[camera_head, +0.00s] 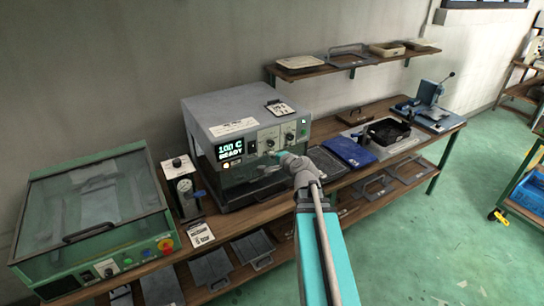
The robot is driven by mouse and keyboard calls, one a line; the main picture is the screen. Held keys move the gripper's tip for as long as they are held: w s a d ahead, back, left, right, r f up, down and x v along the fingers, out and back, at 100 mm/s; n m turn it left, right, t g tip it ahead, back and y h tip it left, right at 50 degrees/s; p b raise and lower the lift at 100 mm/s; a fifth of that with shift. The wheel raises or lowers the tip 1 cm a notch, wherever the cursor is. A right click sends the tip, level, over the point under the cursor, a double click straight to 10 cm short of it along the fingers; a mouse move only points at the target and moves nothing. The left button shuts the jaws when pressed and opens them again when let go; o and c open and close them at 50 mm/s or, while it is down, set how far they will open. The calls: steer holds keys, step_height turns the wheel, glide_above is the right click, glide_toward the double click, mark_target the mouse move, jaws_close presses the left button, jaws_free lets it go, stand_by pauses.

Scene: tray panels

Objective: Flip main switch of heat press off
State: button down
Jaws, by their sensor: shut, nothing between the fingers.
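The heat press is probably the grey box-shaped machine (235,108) on the bench, with a lit display (230,149) reading "100 C READY". Its light front panel carries dark knobs (289,137) and a small greenish control (303,122) at the right end. I cannot tell which control is the main switch or what position it is in. My gripper (277,155) is shut and empty, in front of the machine just below the panel. I cannot tell whether it touches the machine. My gripper and arm hide part of the machine's lower front.
A green machine with a clear lid (92,200) stands at the left. A dial gauge stand (184,187) stands between the two machines. Right of the grey machine lie a blue folded item (349,151) and a black tray (388,131). A wall shelf (306,71) hangs above.

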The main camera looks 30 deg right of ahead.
mark_target(255, 150)
steer(key=shift+s+d+f+b, duration=0.1)
steer(key=shift+s+f+b, duration=0.2)
steer(key=shift+f+b, duration=0.3)
steer(key=shift+w, duration=0.15)
steer(key=b+x, duration=0.4)
steer(key=x, duration=0.9)
steer(key=shift+w+f, duration=0.15)
steer(key=shift+w, duration=0.2)
